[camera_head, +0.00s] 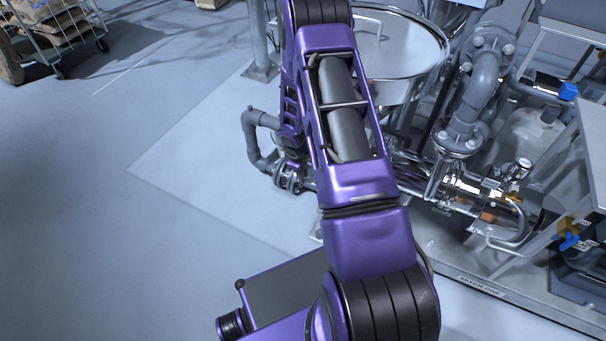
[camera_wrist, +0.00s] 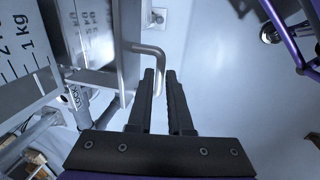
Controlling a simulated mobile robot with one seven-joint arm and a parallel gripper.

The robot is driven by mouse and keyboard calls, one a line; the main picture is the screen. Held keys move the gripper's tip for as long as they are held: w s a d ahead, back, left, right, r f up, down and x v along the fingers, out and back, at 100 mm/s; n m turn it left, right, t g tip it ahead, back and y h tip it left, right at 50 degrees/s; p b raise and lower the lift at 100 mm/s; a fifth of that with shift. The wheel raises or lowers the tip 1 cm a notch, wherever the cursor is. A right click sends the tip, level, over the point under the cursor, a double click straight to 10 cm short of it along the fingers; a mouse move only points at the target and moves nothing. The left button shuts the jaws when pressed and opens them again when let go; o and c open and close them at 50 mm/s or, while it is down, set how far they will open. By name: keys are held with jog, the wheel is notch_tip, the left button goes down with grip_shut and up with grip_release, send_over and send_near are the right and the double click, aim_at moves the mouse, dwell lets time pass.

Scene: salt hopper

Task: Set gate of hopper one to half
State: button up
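In the wrist view a bent grey metal handle (camera_wrist: 148,49) sticks out from the steel hopper body (camera_wrist: 97,38) on the left. Its bent end runs down between the two black fingers of my gripper (camera_wrist: 160,73). The fingers are close together, with only a narrow gap that the rod appears to fill, so my gripper looks shut on the handle. The gate plate itself and how far it stands open are not clear. In the head view my purple arm covers the middle; the gripper and the handle do not show there.
A scale panel marked in kg (camera_wrist: 22,50) stands close on the left in the wrist view. The head view shows a round steel vessel (camera_head: 400,50), grey pipes (camera_head: 478,95) and a "MIXER ONE" plinth on the right. Open floor (camera_head: 110,240) lies left; a cart (camera_head: 55,30) stands far left.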

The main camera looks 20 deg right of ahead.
grip_shut()
dwell(0.8)
jog(key=w+d, duration=0.2)
jog(key=d, duration=0.1)
jog(key=shift+w+d, duration=0.1)
jog(key=shift+w, duration=0.2)
jog(key=o, duration=0.5)
grip_release()
jog(key=shift+p, duration=0.3)
